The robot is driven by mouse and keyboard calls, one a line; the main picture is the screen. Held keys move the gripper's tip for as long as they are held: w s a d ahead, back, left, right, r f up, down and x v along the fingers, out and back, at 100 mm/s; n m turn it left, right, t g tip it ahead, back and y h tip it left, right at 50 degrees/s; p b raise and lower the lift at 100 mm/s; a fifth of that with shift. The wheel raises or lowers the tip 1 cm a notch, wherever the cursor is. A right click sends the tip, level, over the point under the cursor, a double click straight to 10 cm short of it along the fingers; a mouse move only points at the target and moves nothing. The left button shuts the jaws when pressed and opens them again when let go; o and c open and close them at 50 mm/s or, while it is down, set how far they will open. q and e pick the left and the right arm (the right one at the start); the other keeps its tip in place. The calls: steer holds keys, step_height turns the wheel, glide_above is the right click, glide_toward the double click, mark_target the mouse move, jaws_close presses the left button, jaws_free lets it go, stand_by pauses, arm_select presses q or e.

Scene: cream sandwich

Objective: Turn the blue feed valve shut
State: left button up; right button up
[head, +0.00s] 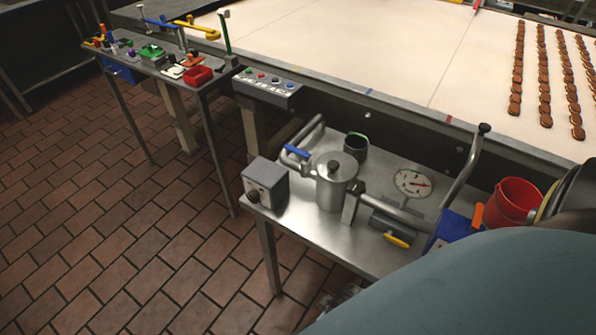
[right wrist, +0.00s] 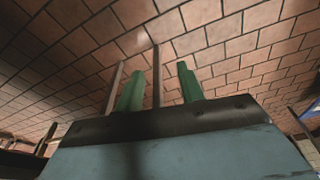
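The blue valve handle (head: 297,151) is a small lever on the bent metal pipe at the left of the steel side table (head: 283,228). It sits just left of the lidded metal pot (head: 335,184). It is too small to tell how far it is turned. My right gripper (right wrist: 161,86) shows in the right wrist view with its two green fingers apart and nothing between them. Tiled floor and thin upright legs show behind it. The valve handle is not recognisable in that view. My left gripper is in neither view.
A grey box with a knob (head: 265,184) stands at the table's left corner. A dial gauge (head: 413,182), a yellow handle (head: 397,240), a dark cup (head: 356,147) and a red bucket (head: 513,203) are farther right. My teal arm covers the lower right.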

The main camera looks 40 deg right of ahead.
steer(key=w+a+r+n+t+y+b, duration=0.15)
steer(key=w+r+t, duration=0.25)
steer(key=w+r, duration=0.55)
steer(key=w+a+r+n+t, duration=0.25)
steer(key=w+r+t, duration=0.25)
steer(key=w+r, duration=0.45)
steer(key=w+a+r+n+t, duration=0.1)
steer(key=w+r+n+t, duration=0.25)
steer(key=w+r, duration=0.6)
steer(key=w+a+r+n+g+y, duration=0.2)
steer(key=w+a+r+n+y, duration=0.1)
steer(key=a+r+n+y, duration=1.3)
steer(key=n+g+h+b, duration=0.1)
steer(key=n+g+h, duration=1.3)
steer(key=h, duration=0.4)
glide_toward(299, 151)
steer(key=shift+n+t, duration=0.45)
steer(key=shift+t, duration=0.1)
steer(key=f, duration=0.5)
steer(key=s+f, duration=0.1)
steer(key=f, duration=0.1)
steer(key=shift+d+f, duration=0.15)
steer(key=shift+f, duration=0.15)
